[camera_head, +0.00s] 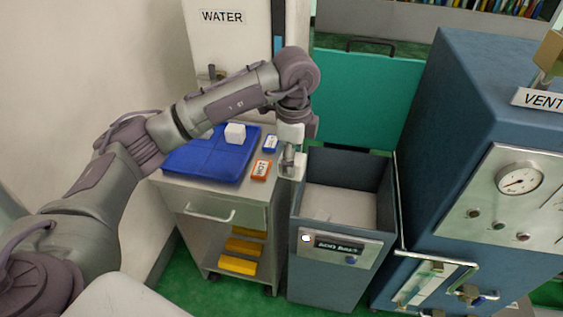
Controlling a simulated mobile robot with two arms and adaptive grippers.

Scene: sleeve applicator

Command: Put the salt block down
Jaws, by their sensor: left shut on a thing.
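My left gripper (290,160) points down at the right edge of the small metal cart, beside the open-topped grey bin (345,168). It is shut on a small pale block, the salt block (299,168), which is mostly hidden by the fingers and small in view. I cannot tell whether the block touches the cart edge or hangs above it. Another white cube (235,133) sits on the blue tray (205,160) on the cart. My right gripper is not in view.
An orange labelled box (261,170) and a blue labelled box (270,144) lie on the cart top (253,187), close left of the gripper. Yellow bars (238,265) lie on its lower shelf. A blue cabinet with a gauge (519,181) stands right. A white WATER unit (222,40) stands behind.

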